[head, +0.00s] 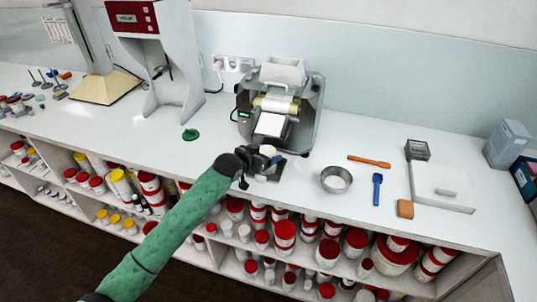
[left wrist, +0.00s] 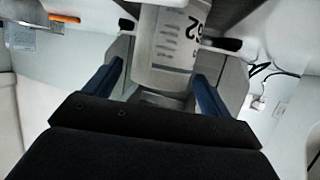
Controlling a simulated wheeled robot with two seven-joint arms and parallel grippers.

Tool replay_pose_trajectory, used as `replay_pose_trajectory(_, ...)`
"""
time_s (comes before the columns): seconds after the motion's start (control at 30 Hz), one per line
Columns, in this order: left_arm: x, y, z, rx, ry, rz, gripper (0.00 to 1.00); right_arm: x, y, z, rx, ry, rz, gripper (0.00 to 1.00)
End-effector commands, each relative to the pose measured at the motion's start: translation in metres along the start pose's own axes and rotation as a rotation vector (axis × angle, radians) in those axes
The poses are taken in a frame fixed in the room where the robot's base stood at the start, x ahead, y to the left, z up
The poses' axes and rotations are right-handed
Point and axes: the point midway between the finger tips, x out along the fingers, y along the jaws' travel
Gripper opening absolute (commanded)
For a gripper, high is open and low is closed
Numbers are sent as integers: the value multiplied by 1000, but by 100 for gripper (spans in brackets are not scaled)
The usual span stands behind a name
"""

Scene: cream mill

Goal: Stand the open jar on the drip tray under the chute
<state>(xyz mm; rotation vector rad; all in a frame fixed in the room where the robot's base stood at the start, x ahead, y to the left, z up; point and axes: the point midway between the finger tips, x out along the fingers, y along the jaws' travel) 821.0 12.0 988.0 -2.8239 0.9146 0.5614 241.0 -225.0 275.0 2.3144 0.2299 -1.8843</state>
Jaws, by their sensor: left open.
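The jar (left wrist: 170,45) is whitish with dark graduation marks and a printed "62". In the left wrist view it stands between the two blue-padded fingers of my left gripper (left wrist: 162,85), which is open around it with a gap on each side. In the head view my left gripper (head: 264,160) is at the front of the mill (head: 300,115), just below its white chute (head: 271,124), and mostly hides the jar. The dark drip tray (head: 278,172) shows beside and under the gripper. Whether the jar's base rests fully on the tray is hidden. My right gripper is not in view.
A green lid (head: 190,134) lies on the counter left of the mill. To the right are a metal bowl (head: 336,179), an orange spatula (head: 369,161), a blue brush-like tool (head: 377,188) and a white scale (head: 441,186). Shelves of red-lidded tubs sit below the counter edge.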

Motion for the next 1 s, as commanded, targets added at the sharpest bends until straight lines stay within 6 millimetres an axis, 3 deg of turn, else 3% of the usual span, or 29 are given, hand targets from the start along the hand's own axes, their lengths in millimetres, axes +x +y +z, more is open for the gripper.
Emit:
replay_pose_trajectory(0.2, -43, 0, 4, 2, 1, 0, 83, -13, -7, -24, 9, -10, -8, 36)
replay_pose_trajectory(0.43, -75, 0, 2, 0, 1, 1, 83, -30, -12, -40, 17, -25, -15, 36)
replay_pose_trajectory(0.63, -87, 0, 0, 0, 0, 1, 83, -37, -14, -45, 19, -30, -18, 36)
replay_pose_trajectory(1.0, -88, 0, 0, 0, 0, 1, 83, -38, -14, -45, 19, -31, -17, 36)
